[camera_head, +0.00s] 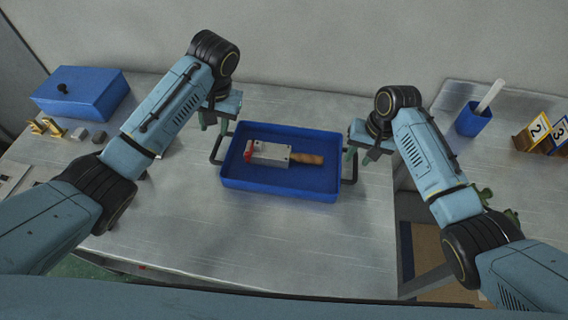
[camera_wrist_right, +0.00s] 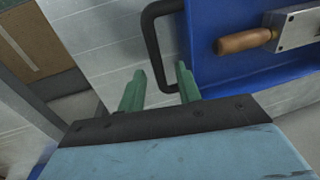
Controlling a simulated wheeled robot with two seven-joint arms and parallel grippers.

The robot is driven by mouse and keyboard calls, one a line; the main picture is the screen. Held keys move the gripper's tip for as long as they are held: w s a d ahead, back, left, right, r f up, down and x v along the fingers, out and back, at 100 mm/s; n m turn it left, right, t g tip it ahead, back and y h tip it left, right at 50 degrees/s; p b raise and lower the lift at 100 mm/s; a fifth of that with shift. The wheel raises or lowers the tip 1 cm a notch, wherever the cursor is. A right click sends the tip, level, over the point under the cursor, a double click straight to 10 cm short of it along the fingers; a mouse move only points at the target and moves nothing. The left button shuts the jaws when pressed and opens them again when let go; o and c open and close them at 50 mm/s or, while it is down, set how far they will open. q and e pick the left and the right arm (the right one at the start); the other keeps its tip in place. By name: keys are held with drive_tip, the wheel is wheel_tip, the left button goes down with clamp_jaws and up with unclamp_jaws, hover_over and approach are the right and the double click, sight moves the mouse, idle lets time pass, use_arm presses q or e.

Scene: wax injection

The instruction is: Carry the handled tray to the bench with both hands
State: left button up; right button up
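The handled tray (camera_head: 280,187) is a blue rectangular tray with a black handle on each short side. It rests on the grey metal table and holds a metal mould with a wooden handle (camera_head: 285,153). My left gripper (camera_head: 214,125) is open, its green fingers apart, near the tray's left handle (camera_head: 215,150). My right gripper (camera_head: 350,160) is by the right handle (camera_head: 355,165). In the right wrist view its green fingers (camera_wrist_right: 160,72) are apart, with the black handle (camera_wrist_right: 151,45) showing between them. Contact cannot be told.
A blue lidded box (camera_head: 80,95) and small brass and grey parts (camera_head: 47,128) are at the left. A blue cup with a white stick (camera_head: 473,120) and number cards (camera_head: 540,133) stand on a right-hand surface. A gap (camera_head: 425,245) separates the surfaces. The table in front of the tray is clear.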

wheel_tip(320, 180, up, 9)
drive_tip(key=d, duration=0.1)
drive_tip(key=shift+d, duration=0.35)
drive_tip(key=shift+s, duration=0.1)
